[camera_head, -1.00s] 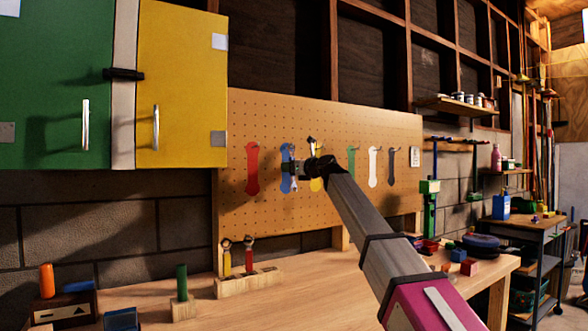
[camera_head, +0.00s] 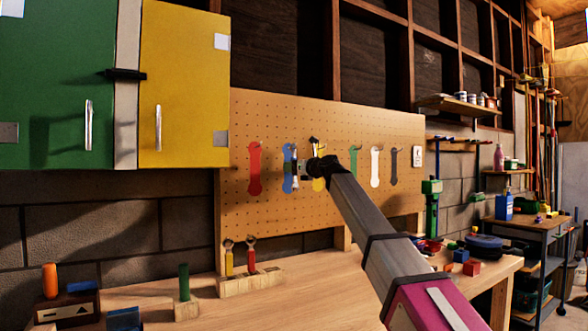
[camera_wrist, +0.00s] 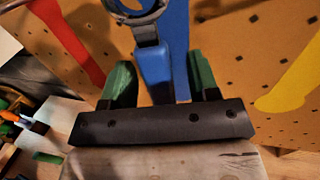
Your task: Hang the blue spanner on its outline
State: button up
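The blue spanner (camera_wrist: 153,68) stands upright against the pegboard at the blue outline (camera_wrist: 180,30), its grey ring end at the top of the wrist view. In the head view the spanner (camera_head: 295,179) is small and partly covers the blue outline (camera_head: 287,170). My gripper (camera_wrist: 162,82) is at the board, its green fingers either side of the spanner's handle. A gap shows between the handle and the right finger, so it looks open. My gripper also shows in the head view (camera_head: 302,169). Whether the ring is over its peg is hidden.
The red outline (camera_head: 254,168) is left of the blue one, the yellow outline (camera_head: 318,184) right. Green, white and dark outlines follow. Red and yellow spanners stand in a wooden rack (camera_head: 250,283) on the workbench (camera_head: 340,290). Cabinets (camera_head: 185,85) hang upper left.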

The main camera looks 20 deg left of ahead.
jog(key=v, duration=1.1)
